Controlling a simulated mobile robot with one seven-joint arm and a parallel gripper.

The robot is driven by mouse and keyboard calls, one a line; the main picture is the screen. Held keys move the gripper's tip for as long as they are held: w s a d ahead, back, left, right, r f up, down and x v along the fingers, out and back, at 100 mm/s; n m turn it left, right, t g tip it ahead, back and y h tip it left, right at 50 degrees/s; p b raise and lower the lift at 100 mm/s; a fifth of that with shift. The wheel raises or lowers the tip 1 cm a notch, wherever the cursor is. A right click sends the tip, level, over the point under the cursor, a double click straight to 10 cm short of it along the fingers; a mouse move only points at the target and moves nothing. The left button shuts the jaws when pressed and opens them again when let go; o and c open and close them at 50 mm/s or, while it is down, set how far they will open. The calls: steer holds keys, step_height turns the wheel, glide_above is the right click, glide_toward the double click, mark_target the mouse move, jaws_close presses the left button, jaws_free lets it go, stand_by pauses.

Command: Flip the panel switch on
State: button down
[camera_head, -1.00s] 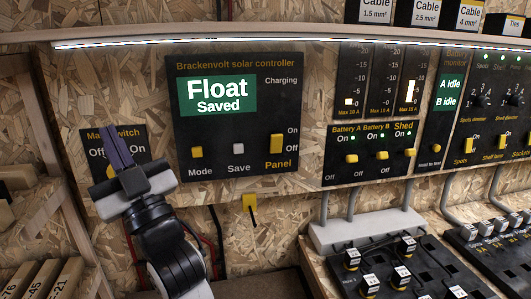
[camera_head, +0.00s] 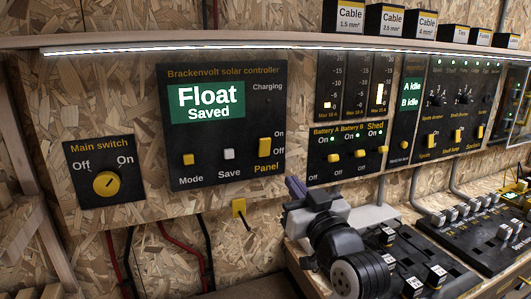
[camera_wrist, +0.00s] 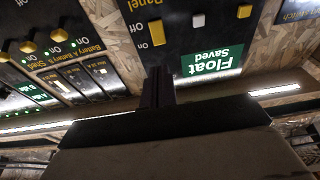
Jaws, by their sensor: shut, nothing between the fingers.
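The panel switch (camera_head: 265,146) is a yellow rocker at the lower right of the black solar controller (camera_head: 222,165), between the words "On" above and "Off" below. I cannot tell which way it is tipped. In the wrist view the panel switch (camera_wrist: 157,33) shows upside down, beyond the fingertips and apart from them. My gripper (camera_head: 296,187) is shut and empty, below and right of the switch in the head view. In the wrist view the dark fingers (camera_wrist: 158,80) are together. The controller's green screen (camera_head: 208,102) reads "Float Saved".
A yellow Mode button (camera_head: 188,159) and white Save button (camera_head: 229,154) sit left of the switch. The Main switch (camera_head: 106,184) is further left. Battery and Shed switches (camera_head: 346,154) are on the right. A light strip (camera_head: 230,46) runs above. Terminal blocks (camera_head: 400,265) stand below right.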

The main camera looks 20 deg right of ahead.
mark_target(264, 144)
steer(key=w+r+p, duration=0.1)
steer(key=w, duration=0.3)
steer(key=w+p, duration=0.2)
steer(key=w, duration=0.3)
steer(key=w+r+p, duration=0.1)
steer(key=w, duration=0.3)
steer(key=shift+w+a+r, duration=0.25)
steer(key=shift+w+r, duration=0.1)
steer(key=shift+w, duration=0.05)
steer(key=shift+w+r+g+p, duration=0.3)
steer(key=shift+r+p, duration=0.15)
steer(key=shift+p, duration=0.6)
steer(key=shift+f+b, duration=0.35)
steer(key=shift+s, duration=0.2)
